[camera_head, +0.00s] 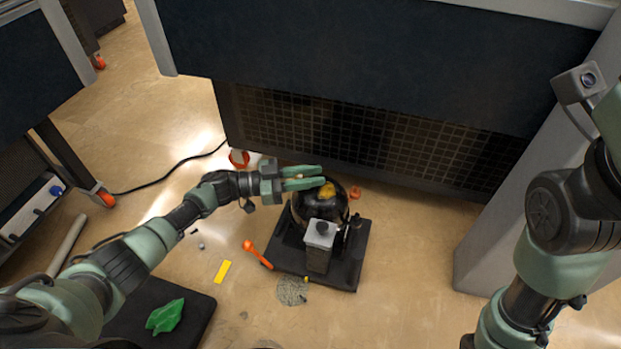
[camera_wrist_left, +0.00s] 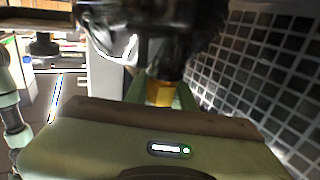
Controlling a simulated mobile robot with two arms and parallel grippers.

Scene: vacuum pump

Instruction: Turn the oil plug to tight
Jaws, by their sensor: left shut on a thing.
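The vacuum pump (camera_head: 299,215) is a dark rounded body with a grey block on its front, standing on a black base plate. The yellow oil plug (camera_head: 327,190) is at the upper part of the body. My left gripper (camera_head: 322,178) reaches in from the left with green fingers shut on the plug. In the left wrist view the yellow plug (camera_wrist_left: 160,93) shows between the green fingers, with the dark pump body above it. The fingers partly cover the plug, and its tightness cannot be told. My right arm is at the right, its fingers out of view.
An orange tool (camera_head: 257,254) leans at the base plate's left edge. A yellow strip (camera_head: 222,271) and a grey granular patch (camera_head: 292,290) lie on the floor. A green thing (camera_head: 165,316) lies on a black mat (camera_head: 200,308). A gridded panel (camera_head: 370,140) stands close behind the pump.

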